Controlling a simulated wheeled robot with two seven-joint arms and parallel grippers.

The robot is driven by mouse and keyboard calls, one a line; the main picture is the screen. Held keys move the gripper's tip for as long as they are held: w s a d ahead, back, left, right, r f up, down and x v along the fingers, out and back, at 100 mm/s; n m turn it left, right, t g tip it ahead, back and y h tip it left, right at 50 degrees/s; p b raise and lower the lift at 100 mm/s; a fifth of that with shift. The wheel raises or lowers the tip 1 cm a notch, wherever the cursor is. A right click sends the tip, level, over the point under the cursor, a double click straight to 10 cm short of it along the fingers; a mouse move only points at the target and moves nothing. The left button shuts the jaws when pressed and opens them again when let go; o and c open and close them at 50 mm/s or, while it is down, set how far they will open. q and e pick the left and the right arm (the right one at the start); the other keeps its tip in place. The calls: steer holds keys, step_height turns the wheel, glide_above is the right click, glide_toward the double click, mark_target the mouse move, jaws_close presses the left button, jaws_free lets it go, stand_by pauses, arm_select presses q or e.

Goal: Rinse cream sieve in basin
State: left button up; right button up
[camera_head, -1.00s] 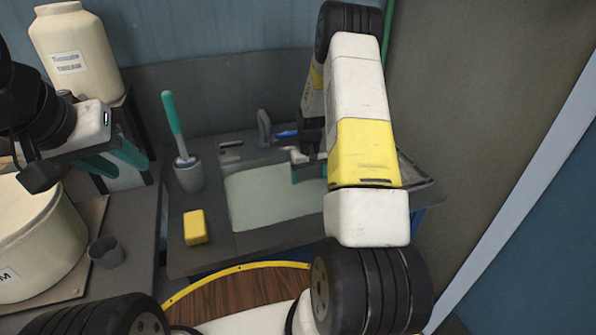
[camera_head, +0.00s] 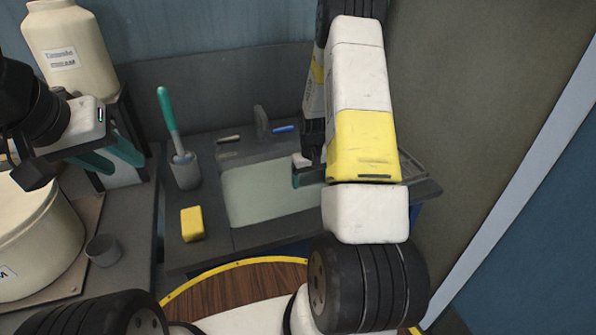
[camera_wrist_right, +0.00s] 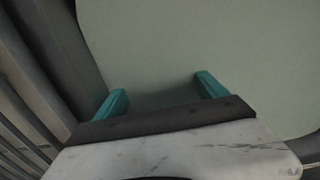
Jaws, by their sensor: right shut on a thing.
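The basin (camera_head: 262,200) is a rectangular sink with a pale green-white inside, set in a dark counter. My right gripper (camera_head: 308,176) is low over its right part, partly hidden by my own arm. In the right wrist view, its teal fingers (camera_wrist_right: 163,92) stand apart against the pale basin surface. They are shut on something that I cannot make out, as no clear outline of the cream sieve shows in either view. My left gripper (camera_head: 116,162) is at the left, over the counter, with its teal fingers apart and empty.
A yellow sponge (camera_head: 192,223) and a grey holder (camera_head: 185,172) with a green-handled brush (camera_head: 167,120) stand left of the basin. A faucet (camera_head: 262,122) is behind it. A large cream pot (camera_head: 35,240), small grey cup (camera_head: 103,250) and cream jar (camera_head: 68,40) are at left.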

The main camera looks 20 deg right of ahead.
steer(key=shift+w, duration=0.2)
steer(key=shift+r, duration=0.1)
steer(key=shift+r, duration=0.3)
step_height(320, 180, up, 14)
steer(key=shift+r, duration=0.15)
stand_by(0.9)
stand_by(0.5)
